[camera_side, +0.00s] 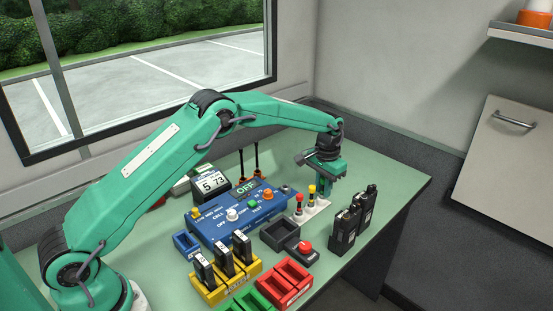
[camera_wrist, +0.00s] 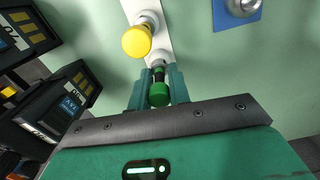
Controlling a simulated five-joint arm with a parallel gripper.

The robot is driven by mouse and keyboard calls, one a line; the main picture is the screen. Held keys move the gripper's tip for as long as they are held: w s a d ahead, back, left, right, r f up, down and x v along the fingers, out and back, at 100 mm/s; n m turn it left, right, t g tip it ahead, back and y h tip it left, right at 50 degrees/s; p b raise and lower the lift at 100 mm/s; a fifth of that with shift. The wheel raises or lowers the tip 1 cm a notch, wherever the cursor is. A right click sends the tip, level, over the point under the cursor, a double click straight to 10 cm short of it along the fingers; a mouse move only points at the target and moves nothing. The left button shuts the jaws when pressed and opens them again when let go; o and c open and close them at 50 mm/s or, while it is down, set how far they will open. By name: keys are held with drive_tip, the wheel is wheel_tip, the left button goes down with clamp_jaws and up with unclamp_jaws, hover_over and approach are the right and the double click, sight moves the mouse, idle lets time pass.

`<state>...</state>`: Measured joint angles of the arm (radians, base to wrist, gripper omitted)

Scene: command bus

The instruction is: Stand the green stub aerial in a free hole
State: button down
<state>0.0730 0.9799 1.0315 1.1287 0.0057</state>
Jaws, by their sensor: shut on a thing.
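My gripper (camera_side: 325,195) is over the far end of a white strip (camera_side: 311,213) in the side view. In the wrist view my gripper (camera_wrist: 160,75) is shut on the green stub aerial (camera_wrist: 159,95), whose green cap is between the fingers. Its lower end is over or at the end of the white strip (camera_wrist: 153,22), past the yellow stub aerial (camera_wrist: 137,41). I cannot tell whether it is in a hole. The yellow aerial (camera_side: 312,190) and a red aerial (camera_side: 299,199) stand upright in the strip in the side view.
Two black radios (camera_side: 346,228) stand right of the strip. A dark open tray (camera_side: 280,234) and a red-button box (camera_side: 304,249) are in front. A blue control panel (camera_side: 238,213) is to the left. Yellow (camera_side: 212,294) and red (camera_side: 284,283) racks are nearer.

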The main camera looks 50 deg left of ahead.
drive_tip(key=shift+f, duration=0.25)
idle(0.4)
drive_tip(key=c, duration=0.9)
unclamp_jaws()
drive_tip(key=shift+r, duration=0.2)
drive_tip(key=shift+r, duration=3.35)
